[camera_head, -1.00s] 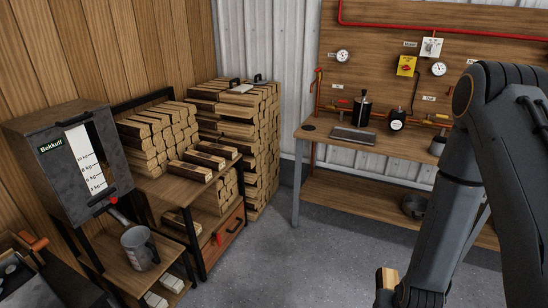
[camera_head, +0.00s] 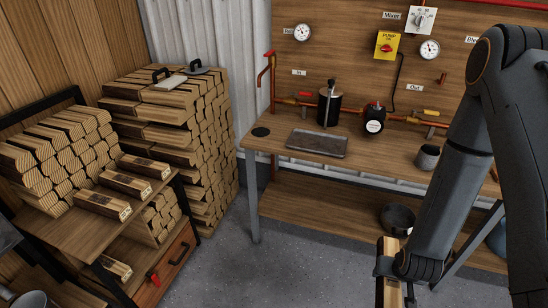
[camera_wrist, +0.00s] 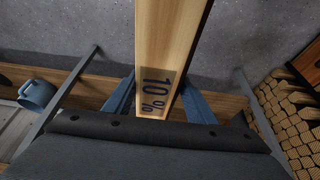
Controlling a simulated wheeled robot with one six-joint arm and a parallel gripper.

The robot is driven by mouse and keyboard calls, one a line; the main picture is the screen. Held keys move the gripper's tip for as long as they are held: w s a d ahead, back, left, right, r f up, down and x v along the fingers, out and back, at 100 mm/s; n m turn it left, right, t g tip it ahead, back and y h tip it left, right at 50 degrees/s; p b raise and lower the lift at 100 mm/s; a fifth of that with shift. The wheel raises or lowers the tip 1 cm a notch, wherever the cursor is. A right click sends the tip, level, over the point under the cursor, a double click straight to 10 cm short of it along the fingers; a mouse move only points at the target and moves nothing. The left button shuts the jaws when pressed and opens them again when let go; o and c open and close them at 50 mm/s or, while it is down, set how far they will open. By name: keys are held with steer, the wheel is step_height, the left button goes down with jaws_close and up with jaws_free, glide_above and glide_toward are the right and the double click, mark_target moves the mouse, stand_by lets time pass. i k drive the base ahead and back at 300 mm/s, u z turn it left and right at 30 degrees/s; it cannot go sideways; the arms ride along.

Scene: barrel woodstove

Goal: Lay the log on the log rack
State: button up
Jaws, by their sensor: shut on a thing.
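My gripper (camera_wrist: 160,98) is shut on a pale wooden log (camera_wrist: 168,40) marked "10 %". In the wrist view its fingers lie on both sides of the log. In the head view the log (camera_head: 391,284) hangs upright at the lower right, over the floor, partly hidden by my gripper. A dark-framed wooden shelf unit (camera_head: 66,236), apparently the log rack, stands at the left, well away from my gripper. Its top holds stacked logs (camera_head: 62,150) and a few separate labelled logs (camera_head: 126,184).
A tall log stack (camera_head: 180,150) stands behind the rack. A workbench (camera_head: 290,146) with a tray (camera_head: 316,143), a black canister and a grey cup (camera_head: 427,157) runs along the right. Grey floor (camera_head: 265,280) is clear between rack and bench.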

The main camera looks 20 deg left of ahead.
mark_target(78, 234)
steer(key=u, duration=0.4)
steer(key=i, duration=1)
steer(key=u, duration=1.4)
steer(key=i, duration=0.6)
steer(key=u, duration=0.75)
